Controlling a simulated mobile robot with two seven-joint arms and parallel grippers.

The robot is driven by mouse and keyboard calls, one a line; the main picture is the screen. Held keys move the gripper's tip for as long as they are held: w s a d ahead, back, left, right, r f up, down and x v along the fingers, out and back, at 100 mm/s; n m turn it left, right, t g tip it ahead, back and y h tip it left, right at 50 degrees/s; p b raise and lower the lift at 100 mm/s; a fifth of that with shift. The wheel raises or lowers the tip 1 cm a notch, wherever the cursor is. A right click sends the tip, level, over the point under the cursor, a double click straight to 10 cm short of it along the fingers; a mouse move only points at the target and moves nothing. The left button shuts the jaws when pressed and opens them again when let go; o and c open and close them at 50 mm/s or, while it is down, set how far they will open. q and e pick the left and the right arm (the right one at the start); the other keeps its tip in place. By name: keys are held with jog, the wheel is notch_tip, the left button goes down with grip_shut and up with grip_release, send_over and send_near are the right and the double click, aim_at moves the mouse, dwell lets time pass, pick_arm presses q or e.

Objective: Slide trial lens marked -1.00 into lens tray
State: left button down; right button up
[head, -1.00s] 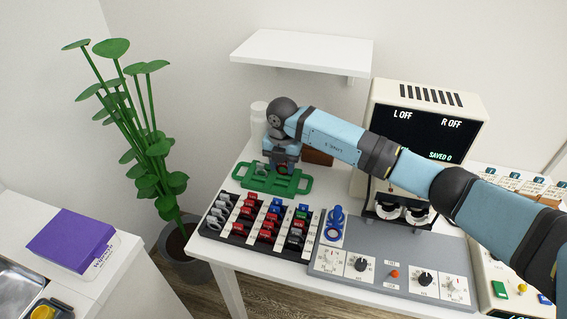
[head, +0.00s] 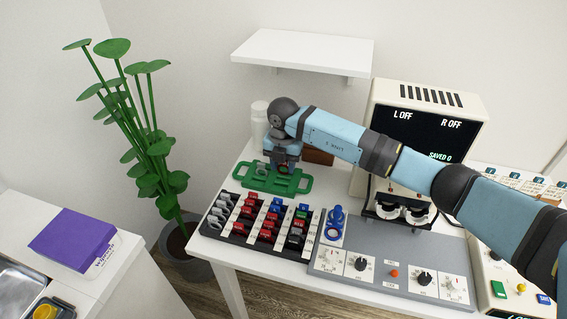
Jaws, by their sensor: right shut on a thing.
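My right gripper (head: 284,166) is shut over the green tray (head: 252,180) with a handle at each end, on the far left part of the white table. A small lens with some red on it shows between the fingers, low over the tray. The fingers hide most of it. I cannot read its marking, nor tell whether it touches the tray. A black rack (head: 237,240) in front of the tray holds rows of red, blue, green, grey and black lenses, their marks too small to read. My left gripper is not in view.
A blue stand (head: 335,222) and a grey control panel (head: 385,277) are right of the rack. A cream instrument (head: 418,130) with a dark screen stands behind. A white bottle (head: 259,118) and a brown box (head: 319,157) are near the gripper. A wall shelf (head: 302,50) hangs above.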

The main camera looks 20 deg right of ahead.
aim_at(283, 174)
jog(key=shift+f, duration=0.45)
jog(key=shift+f+b, duration=0.7)
jog(key=shift+f, duration=0.4)
jog(key=o, duration=1)
jog(key=shift+c, duration=0.2)
